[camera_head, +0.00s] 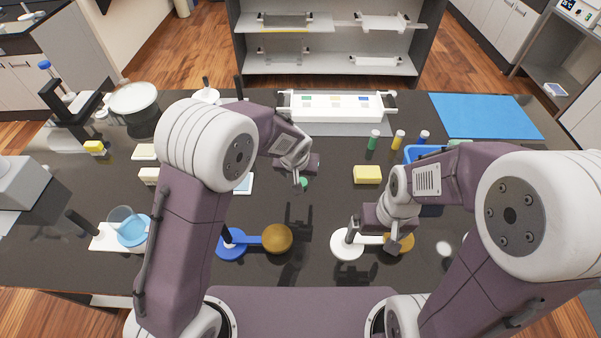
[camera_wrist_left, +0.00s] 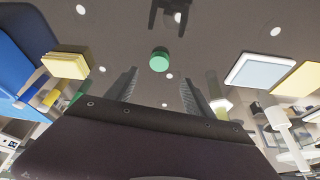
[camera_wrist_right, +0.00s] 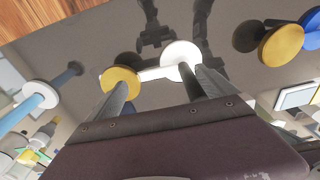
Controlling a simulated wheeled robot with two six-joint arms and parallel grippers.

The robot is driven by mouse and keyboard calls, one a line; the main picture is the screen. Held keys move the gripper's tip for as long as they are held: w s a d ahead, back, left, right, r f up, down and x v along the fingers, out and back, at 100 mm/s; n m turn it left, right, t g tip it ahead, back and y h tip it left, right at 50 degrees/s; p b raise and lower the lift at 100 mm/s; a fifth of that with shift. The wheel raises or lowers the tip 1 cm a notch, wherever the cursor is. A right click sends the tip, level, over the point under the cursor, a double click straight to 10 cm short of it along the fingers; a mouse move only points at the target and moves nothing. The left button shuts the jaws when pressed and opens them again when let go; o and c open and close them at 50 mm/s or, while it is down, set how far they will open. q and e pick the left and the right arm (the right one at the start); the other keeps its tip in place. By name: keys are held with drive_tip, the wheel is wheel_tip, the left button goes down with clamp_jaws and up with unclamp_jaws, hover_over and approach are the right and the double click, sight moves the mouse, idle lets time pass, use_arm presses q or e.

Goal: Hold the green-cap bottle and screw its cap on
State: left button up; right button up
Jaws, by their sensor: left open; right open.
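A small green cap (camera_head: 303,183) lies alone on the dark table. The left wrist view shows it (camera_wrist_left: 159,60) ahead of and between the spread fingers. My left gripper (camera_head: 307,172) is open and empty, above the table beside the cap. The green bottle (camera_head: 373,140) stands upright further back, with a pale top; it is apart from both grippers. My right gripper (camera_head: 372,241) is open at the front right, over a white-and-gold dumbbell-shaped piece. In the right wrist view its white disc (camera_wrist_right: 181,53) and gold disc (camera_wrist_right: 120,84) show by the fingertips.
Yellow (camera_head: 398,140) and blue (camera_head: 423,137) bottles stand right of the green one. A yellow block (camera_head: 367,175), a blue bin (camera_head: 412,152) and a blue-and-gold dumbbell-shaped piece (camera_head: 277,239) are nearby. A white rack (camera_head: 336,114) stands behind. The table between the arms is mostly clear.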

sight(300, 178)
use_arm(q)
drive_tip(key=x, duration=0.1)
drive_tip(key=b+x, duration=0.1)
drive_tip(key=x, duration=0.1)
drive_tip(key=shift+s+f+b, duration=0.15)
drive_tip(key=shift+s+b, duration=0.1)
drive_tip(key=shift+b, duration=0.1)
drive_tip(key=shift+s+d, duration=0.1)
drive_tip(key=shift+s, duration=0.05)
drive_tip(key=x, duration=0.2)
drive_tip(key=b+x, duration=0.1)
drive_tip(key=x, duration=0.2)
drive_tip(key=shift+w, duration=0.35)
use_arm(e)
drive_tip(key=f, duration=0.1)
drive_tip(key=s+f, duration=0.1)
drive_tip(key=shift+f, duration=0.35)
use_arm(q)
drive_tip(key=shift+s, duration=0.1)
use_arm(e)
drive_tip(key=shift+s, duration=0.1)
use_arm(q)
clamp_jaws()
